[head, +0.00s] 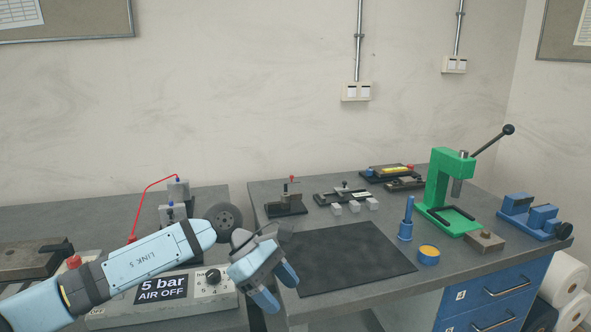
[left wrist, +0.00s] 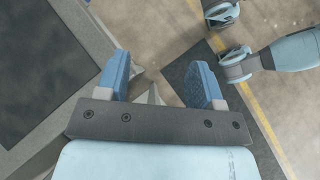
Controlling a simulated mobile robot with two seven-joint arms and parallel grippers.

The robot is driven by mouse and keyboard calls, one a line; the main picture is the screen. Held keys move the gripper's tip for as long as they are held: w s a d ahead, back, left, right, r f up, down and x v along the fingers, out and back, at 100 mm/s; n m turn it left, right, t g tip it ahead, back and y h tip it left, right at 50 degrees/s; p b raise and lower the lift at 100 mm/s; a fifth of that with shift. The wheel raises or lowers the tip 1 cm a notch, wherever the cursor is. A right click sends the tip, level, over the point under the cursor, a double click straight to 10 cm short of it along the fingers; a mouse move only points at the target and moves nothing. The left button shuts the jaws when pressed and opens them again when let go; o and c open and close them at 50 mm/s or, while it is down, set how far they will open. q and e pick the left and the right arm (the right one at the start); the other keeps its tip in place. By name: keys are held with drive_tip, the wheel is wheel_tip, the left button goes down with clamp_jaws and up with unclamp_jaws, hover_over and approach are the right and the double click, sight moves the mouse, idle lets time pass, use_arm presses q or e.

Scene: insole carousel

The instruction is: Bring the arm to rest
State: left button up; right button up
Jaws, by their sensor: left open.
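My left arm comes in from the lower left in the head view. Its gripper (head: 279,288) is in front of the dark mat near the front left corner of the right-hand bench, pointing down and to the right. It is open, and its two blue fingers are apart with nothing between them. In the left wrist view the gripper (left wrist: 161,85) also shows open and empty, with floor and a dark bench edge beyond it. My right gripper does not show clearly in either view.
A dark mat (head: 345,258) lies bare on the right-hand bench. A green press (head: 438,190), a blue vise (head: 535,215) and small fixtures stand behind and right of it. A control box (head: 165,290) marked "5 bar AIR OFF" lies beneath my left arm. A gap separates the benches.

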use_arm(q)
drive_tip(key=s+d+n+t+h, duration=0.2)
drive_tip(key=s+d+n+h, duration=0.6)
drive_tip(key=n+h, duration=0.5)
drive_tip(key=s+a+f+n+t+y, duration=0.1)
drive_tip(key=a+f+n+t+y, duration=0.45)
drive_tip(key=n+t, duration=0.75)
drive_tip(key=s+a+f+n+t+y, duration=0.1)
drive_tip(key=a+f+n+t+y, duration=0.5)
drive_tip(key=n, duration=1.2)
drive_tip(key=s+a+f+n+g+y, duration=0.55)
drive_tip(key=s+a+f+n, duration=0.45)
drive_tip(key=s+f+n, duration=0.3)
wheel_tip(320, 180, up, 16)
drive_tip(key=s+a+p, duration=0.2)
drive_tip(key=p, duration=2.3)
drive_tip(key=shift+a+g+y, duration=0.15)
drive_tip(key=shift+g+y, duration=0.25)
drive_tip(key=shift+g, duration=0.05)
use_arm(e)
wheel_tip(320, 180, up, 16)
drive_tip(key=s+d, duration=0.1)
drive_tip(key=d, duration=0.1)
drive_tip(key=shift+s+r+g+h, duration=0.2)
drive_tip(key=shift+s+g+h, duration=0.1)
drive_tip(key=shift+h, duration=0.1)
